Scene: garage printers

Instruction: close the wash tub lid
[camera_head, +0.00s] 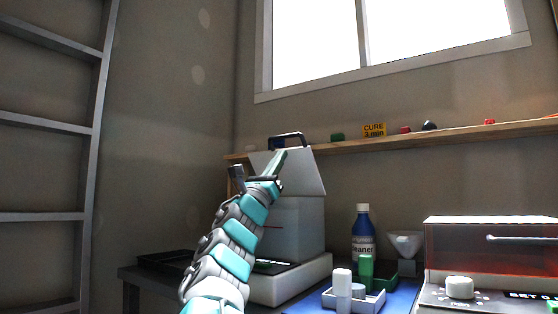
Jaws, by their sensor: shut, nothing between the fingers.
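The wash tub (297,226) is a pale grey box on a white base (292,285), left of centre on the bench. Its lid (306,172) is a grey panel that stands raised above the tub, with a dark handle (288,140) at its top edge. My gripper (280,160) is shut and empty. In the picture it overlaps the left part of the lid, just below the handle. I cannot tell whether it touches the lid. My arm hides the tub's left side and part of its front.
A blue cleaner bottle (362,236), a funnel (404,246) and a small tray (372,301) with white and green pieces stand right of the tub. A red-windowed machine (480,252) is at far right. A wooden shelf (400,139) runs behind; a ladder (96,130) is at left.

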